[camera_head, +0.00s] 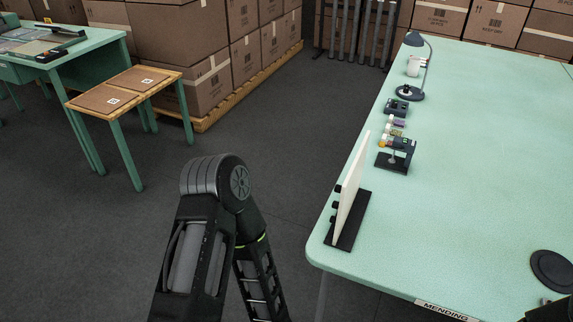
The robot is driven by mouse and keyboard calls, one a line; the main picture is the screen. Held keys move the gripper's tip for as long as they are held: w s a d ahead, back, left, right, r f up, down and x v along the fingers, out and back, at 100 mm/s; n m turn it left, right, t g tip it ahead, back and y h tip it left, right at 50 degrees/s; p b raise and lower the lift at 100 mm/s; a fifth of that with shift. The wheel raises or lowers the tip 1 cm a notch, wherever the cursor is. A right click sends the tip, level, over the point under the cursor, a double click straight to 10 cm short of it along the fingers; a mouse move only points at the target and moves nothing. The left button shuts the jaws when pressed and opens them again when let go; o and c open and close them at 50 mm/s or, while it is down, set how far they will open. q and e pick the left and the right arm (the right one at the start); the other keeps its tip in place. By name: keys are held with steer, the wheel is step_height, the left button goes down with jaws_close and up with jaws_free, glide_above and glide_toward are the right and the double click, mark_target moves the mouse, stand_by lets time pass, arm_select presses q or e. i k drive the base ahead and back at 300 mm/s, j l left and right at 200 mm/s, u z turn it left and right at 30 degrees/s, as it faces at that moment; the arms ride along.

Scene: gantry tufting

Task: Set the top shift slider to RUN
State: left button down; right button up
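I cannot make out a shift slider or a RUN mark anywhere in this view. A thin white upright panel on a black base (349,205) stands near the left edge of the mint-green table. I see it almost edge-on, with small black parts along its left side, and its face is not readable. My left arm shows at the bottom centre, bent at the elbow over the floor left of the table. Its gripper is out of the picture. A dark piece at the bottom right corner may be part of my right arm; no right gripper fingers show.
The green table (470,170) has a MENDING label (446,311) on its front edge. A desk lamp (414,41), a white mug (413,66) and small devices line its left side. A black disc (552,271) lies at right.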

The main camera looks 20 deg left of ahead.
mark_target(338, 189)
steer(key=j, duration=0.85)
steer(key=i+j+z, duration=0.25)
steer(key=j+z, duration=0.25)
steer(key=j, duration=0.15)
